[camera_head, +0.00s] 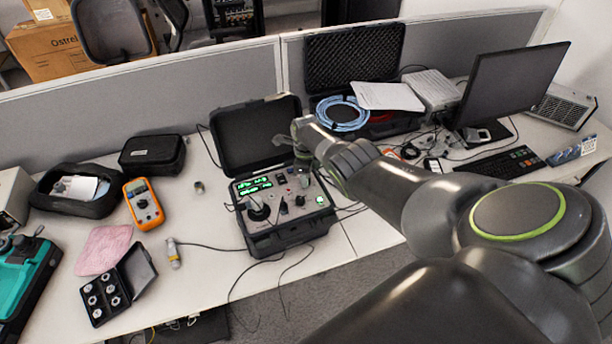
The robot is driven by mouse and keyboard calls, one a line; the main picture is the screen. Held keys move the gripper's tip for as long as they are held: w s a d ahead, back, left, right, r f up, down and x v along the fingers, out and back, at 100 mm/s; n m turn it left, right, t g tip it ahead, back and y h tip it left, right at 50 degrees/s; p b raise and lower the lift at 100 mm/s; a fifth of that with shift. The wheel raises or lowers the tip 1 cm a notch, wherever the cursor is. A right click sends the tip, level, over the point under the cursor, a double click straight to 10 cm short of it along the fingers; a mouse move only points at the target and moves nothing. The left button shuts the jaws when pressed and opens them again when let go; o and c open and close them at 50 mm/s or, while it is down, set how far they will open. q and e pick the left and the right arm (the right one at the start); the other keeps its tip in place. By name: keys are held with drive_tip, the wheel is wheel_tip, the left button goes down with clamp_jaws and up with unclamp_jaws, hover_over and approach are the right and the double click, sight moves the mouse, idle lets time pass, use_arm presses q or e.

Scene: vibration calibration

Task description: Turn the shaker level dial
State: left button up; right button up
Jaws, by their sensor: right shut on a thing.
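The portable shaker calibrator is an open black case (290,236) on the desk in the middle of the head view, with its lid (245,130) raised behind. Its panel has green lit displays (254,186), a round black shaker mount (258,209) and small knobs (300,200). My right arm comes in from the lower right. Its gripper (290,145) is over the back right of the panel, shut on what seems to be the shaker level dial. The gripper and wrist hide the dial, so its setting does not show. My left gripper is not in view.
An orange multimeter (143,203), a pink cloth (103,249) and an open black adapter case (104,301) lie to the left. A second open case (354,58) with blue cable and a monitor (510,84) stand to the right. Thin cables cross the desk front.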

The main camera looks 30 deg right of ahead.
drive_tip(key=shift+w+r+m, duration=0.1)
drive_tip(key=shift+m, duration=0.2)
idle(0.4)
drive_tip(key=o, duration=1)
drive_tip(key=shift+r+b, duration=0.35)
drive_tip(key=shift+r, duration=0.1)
drive_tip(key=shift+r+b, duration=0.35)
drive_tip(key=shift+r, duration=0.45)
wheel_tip(320, 180, up, 15)
drive_tip(key=shift+f+b, duration=0.1)
drive_tip(key=shift+b, duration=0.7)
